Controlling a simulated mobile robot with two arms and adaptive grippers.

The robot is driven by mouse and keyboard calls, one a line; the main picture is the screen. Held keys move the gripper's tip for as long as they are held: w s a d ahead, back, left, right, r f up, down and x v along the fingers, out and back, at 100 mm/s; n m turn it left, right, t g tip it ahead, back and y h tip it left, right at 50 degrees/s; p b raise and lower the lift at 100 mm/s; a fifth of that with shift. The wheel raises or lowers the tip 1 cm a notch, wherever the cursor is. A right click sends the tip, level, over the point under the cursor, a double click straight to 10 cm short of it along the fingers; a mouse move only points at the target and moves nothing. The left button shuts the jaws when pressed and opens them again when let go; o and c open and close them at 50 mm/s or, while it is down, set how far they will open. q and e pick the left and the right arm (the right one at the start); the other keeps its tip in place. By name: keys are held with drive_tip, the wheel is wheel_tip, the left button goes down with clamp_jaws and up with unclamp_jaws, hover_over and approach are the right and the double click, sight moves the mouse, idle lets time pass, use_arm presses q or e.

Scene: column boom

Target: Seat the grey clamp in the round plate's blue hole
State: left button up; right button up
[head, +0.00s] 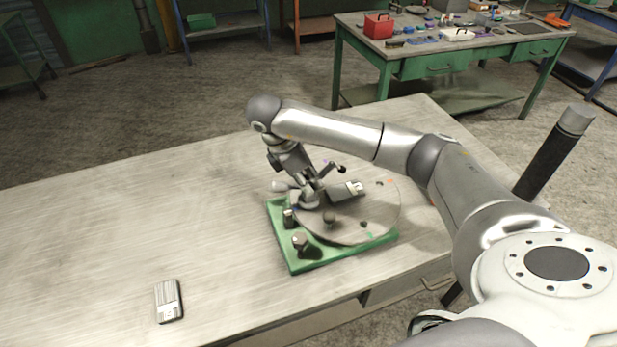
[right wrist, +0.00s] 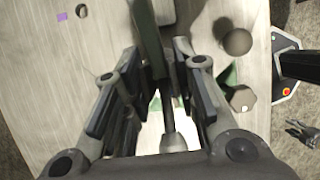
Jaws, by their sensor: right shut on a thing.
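My right gripper (head: 311,188) is low over the left part of the round plate (head: 345,222). It is shut on the grey clamp, whose grey-green bar (right wrist: 150,35) runs up from between the fingertips (right wrist: 160,62) in the right wrist view. A rod with a rounded end (right wrist: 170,125) lies between the fingers. The clamp's lower end is hidden, so I cannot tell whether it touches the plate. A hole with a violet-blue patch (right wrist: 62,16) beside it shows at the upper left of the wrist view. My left gripper is out of view.
The plate sits on a green base (head: 306,264) with dark knobs (head: 300,241) at its front left. A small grey striped box (head: 168,300) lies at the front left.

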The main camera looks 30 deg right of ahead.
drive_tip(key=shift+f+b, duration=0.55)
drive_tip(key=shift+f, duration=0.2)
drive_tip(key=o, duration=0.8)
drive_tip(key=shift+c, duration=0.2)
drive_tip(key=shift+r, duration=0.1)
drive_tip(key=shift+r, duration=0.1)
drive_tip(key=shift+r+p, duration=1.8)
drive_tip(key=shift+r, duration=0.6)
drive_tip(key=shift+s+r+p, duration=0.1)
drive_tip(key=shift+r+p, duration=0.95)
drive_tip(key=shift+r, duration=0.1)
